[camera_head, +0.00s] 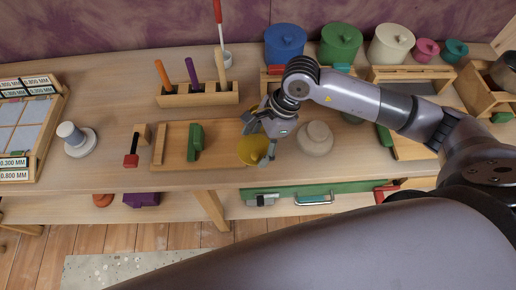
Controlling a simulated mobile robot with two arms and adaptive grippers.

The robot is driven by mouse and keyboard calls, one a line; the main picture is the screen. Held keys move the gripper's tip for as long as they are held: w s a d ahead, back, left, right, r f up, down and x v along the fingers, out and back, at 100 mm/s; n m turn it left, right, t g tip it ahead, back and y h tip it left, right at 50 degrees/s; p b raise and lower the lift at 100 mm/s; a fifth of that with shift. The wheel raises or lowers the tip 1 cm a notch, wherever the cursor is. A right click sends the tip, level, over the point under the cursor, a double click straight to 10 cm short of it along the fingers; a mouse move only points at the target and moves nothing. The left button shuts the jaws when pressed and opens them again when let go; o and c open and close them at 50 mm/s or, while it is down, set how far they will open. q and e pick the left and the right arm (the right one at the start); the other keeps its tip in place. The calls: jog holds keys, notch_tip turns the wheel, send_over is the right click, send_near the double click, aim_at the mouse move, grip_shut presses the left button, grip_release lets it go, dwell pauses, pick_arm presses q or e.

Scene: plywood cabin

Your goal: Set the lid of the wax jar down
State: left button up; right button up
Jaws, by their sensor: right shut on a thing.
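My right gripper (260,137) is above the worktop near the middle of the view. It is shut on a round yellow lid (251,152), which shows below and between its fingers. The fingers hide part of the lid, and I cannot tell whether it touches the worktop. A squat cream jar (315,140) stands on the worktop just right of the gripper, apart from it. I cannot tell which vessel is the wax jar. My left gripper is not in view.
A wooden board (222,158) with a green block (195,142) lies left of the gripper. A tool rack (197,97) stands behind it. Lidded pots, including a blue one (285,44), line the back. Bare worktop (225,179) shows along the front edge.

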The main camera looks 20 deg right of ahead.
aim_at(262, 147)
jog(key=shift+s+f, duration=0.1)
jog(key=shift+f, duration=0.3)
notch_tip(262, 147, down, 3)
jog(key=shift+f+p, duration=0.1)
jog(key=shift+p, duration=0.3)
jog(key=shift+f, duration=0.1)
jog(key=shift+f+b, duration=0.25)
jog(key=shift+b, duration=0.15)
jog(key=o, duration=1.1)
jog(key=shift+r, duration=0.1)
jog(key=shift+r, duration=0.1)
